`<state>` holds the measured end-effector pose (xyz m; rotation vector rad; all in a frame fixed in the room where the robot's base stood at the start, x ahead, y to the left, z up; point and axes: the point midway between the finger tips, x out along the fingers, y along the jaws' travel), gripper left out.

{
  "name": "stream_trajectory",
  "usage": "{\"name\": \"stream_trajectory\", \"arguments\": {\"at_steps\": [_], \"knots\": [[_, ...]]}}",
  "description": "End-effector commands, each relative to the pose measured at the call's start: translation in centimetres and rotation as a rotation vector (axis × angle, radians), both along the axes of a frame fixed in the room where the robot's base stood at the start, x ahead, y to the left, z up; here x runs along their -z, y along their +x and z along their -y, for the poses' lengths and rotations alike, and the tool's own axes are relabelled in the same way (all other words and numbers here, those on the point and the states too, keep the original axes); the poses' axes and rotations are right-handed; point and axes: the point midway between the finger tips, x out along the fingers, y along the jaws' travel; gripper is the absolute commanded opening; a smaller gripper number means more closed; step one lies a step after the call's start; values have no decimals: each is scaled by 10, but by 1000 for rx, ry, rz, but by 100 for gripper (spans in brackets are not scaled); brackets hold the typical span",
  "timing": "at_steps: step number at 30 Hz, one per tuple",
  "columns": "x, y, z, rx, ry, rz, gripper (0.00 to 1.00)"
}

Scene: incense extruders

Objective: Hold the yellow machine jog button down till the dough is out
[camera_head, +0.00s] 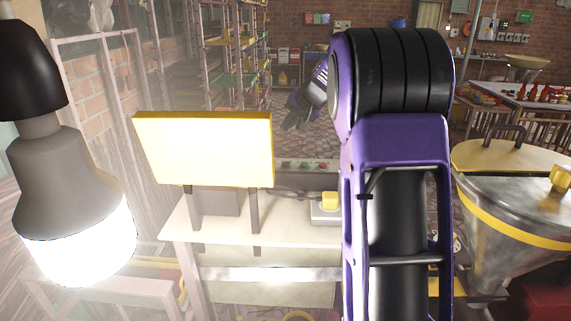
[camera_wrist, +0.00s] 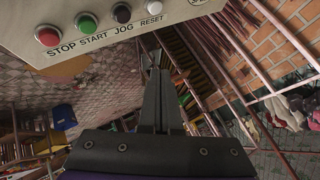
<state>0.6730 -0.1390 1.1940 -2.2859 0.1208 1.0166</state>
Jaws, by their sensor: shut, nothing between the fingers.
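A pale control panel (camera_wrist: 90,45) crosses the top left of the wrist view. A RESET label stands to the right of JOG. A strip with small buttons (camera_head: 304,165) also shows in the head view, beyond a yellow board (camera_head: 205,148). My gripper (camera_wrist: 154,72) is shut and empty, with its fingertips below the JOG and RESET labels in the picture; I cannot tell whether they touch the panel. I see no dough.
A steel hopper with a yellow band (camera_head: 510,225) stands at the right. A bright lamp (camera_head: 75,215) fills the left. A pale table (camera_head: 215,228) lies below the yellow board, with a small yellow part (camera_head: 330,200) near it. Racks (camera_head: 235,60) stand behind.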

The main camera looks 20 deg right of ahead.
Motion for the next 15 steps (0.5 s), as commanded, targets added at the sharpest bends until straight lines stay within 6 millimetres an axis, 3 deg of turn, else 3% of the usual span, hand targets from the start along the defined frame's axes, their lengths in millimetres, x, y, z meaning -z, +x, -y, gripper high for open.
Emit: {"name": "stream_trajectory", "arguments": {"at_steps": [8, 15], "knots": [[17, 0, 0, 1, 0, -1, 0], [53, 0, 1, 2, -1, -1, 0]]}}
